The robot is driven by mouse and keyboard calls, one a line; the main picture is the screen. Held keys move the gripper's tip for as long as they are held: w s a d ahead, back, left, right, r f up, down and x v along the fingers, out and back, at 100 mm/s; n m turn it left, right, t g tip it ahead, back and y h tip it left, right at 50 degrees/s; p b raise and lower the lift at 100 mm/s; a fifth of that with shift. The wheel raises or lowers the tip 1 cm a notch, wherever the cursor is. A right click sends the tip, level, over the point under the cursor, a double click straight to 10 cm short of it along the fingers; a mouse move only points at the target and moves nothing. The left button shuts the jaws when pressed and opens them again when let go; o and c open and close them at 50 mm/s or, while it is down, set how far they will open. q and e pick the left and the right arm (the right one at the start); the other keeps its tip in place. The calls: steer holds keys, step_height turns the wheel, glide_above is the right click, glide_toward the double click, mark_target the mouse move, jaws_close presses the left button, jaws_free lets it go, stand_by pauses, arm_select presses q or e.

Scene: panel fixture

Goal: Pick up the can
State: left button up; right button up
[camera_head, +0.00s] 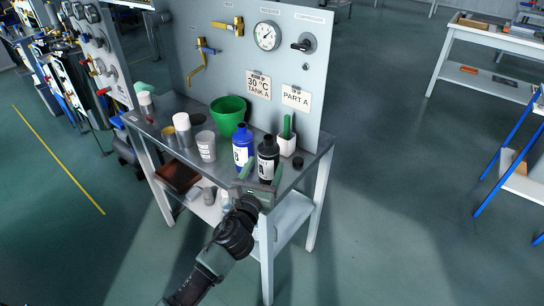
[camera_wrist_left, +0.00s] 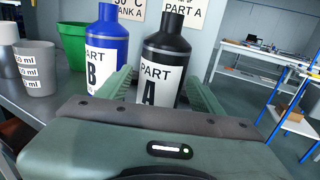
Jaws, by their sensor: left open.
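My left gripper (camera_head: 261,184) is open at the front edge of the workbench, in front of a black bottle (camera_head: 268,160) marked PART A. In the left wrist view the black bottle (camera_wrist_left: 165,62) stands upright between the two fingers (camera_wrist_left: 163,92); I cannot tell whether they reach around it. A blue bottle (camera_head: 242,147) marked PART B stands just left of it, partly behind the left finger in the wrist view. My right gripper is not in view.
The bench (camera_head: 172,104) also holds a grey measuring cup (camera_head: 206,147), a green bucket (camera_head: 228,114), a white holder (camera_head: 287,145) and a small black cap (camera_head: 298,163). An upright panel (camera_head: 220,65) with a gauge and valves rises behind. The floor right of the bench is clear.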

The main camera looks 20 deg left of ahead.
arm_select(q)
steer(key=shift+w+r, duration=0.1)
steer(key=shift+w, duration=0.4)
steer(key=w, duration=0.2)
steer(key=shift+w+r, duration=0.25)
steer(key=shift+w, duration=0.15)
steer(key=shift+w+f, duration=0.15)
steer(key=shift+w, duration=1.2)
steer(key=c, duration=1.3)
jaws_close()
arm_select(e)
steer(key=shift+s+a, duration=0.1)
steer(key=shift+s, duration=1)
